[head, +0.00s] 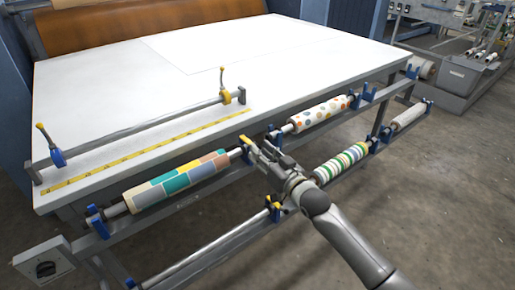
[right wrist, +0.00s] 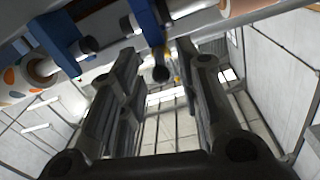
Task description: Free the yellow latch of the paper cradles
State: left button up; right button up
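A yellow latch (head: 246,141) shows on the upper rail at the right end of the color-block paper roll (head: 175,181). My right gripper (head: 258,150) is right beside it, and its fingers partly hide that area. I cannot tell whether they touch the latch. In the right wrist view the two dark fingers (right wrist: 155,95) are apart, with a gap between them. Another yellow latch (head: 276,205) is on the lower rail. My left gripper is not in view.
A dotted roll (head: 320,113) lies on the upper rail, and a striped roll (head: 341,163) on the lower one. A grey switch box (head: 43,262) stands at front left.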

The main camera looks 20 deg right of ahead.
aim_at(250, 141)
jog(key=shift+x, duration=1.3)
grip_shut()
